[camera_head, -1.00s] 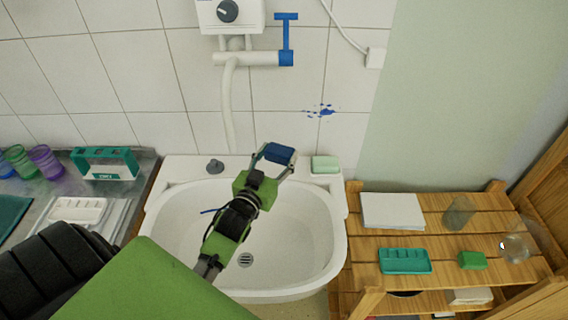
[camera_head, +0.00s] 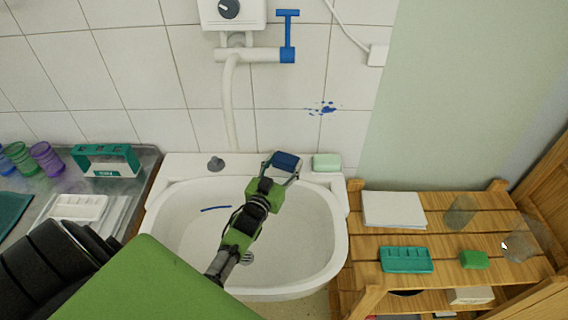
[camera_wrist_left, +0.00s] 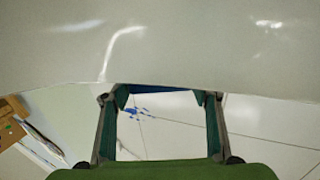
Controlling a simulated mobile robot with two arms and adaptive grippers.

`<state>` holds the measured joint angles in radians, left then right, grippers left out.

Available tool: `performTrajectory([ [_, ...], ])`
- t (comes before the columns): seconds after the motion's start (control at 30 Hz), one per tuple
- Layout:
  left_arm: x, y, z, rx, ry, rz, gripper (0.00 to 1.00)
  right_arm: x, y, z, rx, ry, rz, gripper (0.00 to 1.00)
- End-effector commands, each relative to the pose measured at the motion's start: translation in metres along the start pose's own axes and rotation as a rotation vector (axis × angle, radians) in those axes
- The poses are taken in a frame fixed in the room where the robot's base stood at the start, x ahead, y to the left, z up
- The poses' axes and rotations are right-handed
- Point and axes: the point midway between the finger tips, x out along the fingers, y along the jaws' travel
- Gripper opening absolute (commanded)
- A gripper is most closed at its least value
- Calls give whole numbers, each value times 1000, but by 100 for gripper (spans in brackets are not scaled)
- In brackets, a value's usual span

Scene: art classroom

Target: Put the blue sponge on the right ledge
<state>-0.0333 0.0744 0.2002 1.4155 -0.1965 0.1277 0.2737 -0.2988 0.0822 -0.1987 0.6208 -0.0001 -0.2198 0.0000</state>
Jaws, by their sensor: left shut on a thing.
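The blue sponge (camera_head: 285,160) is held between the fingertips of my left gripper (camera_head: 282,165), over the back rim of the white sink (camera_head: 181,167), just left of a pale green soap bar (camera_head: 327,162) on the right part of that rim. Whether the sponge touches the rim is not clear. In the left wrist view my left gripper (camera_wrist_left: 162,96) has its fingers apart, with a blue strip of the sponge (camera_wrist_left: 160,89) between their tips. Most of the sponge is hidden there by the pale surface in front. My right gripper is not in view.
A faucet (camera_head: 246,56) with a blue handle hangs above the sink. A dark plug (camera_head: 215,164) sits on the rim's left part. A wooden rack (camera_head: 440,223) at right holds a green tray (camera_head: 405,260), a green block (camera_head: 474,259) and clear glasses. Cups stand at far left.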

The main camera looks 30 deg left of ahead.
Motion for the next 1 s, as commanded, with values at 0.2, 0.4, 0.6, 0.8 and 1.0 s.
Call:
performTrajectory([
  [0.2,0,0,4,0,0,0,44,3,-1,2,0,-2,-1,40],
  [0.4,0,0,3,0,0,0,72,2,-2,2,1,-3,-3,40],
  [0.6,0,0,3,0,0,0,72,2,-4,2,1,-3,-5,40],
  [0.8,-10,0,1,1,-2,0,72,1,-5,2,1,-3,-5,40],
  [1.0,-48,0,2,0,-3,0,72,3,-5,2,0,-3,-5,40],
])
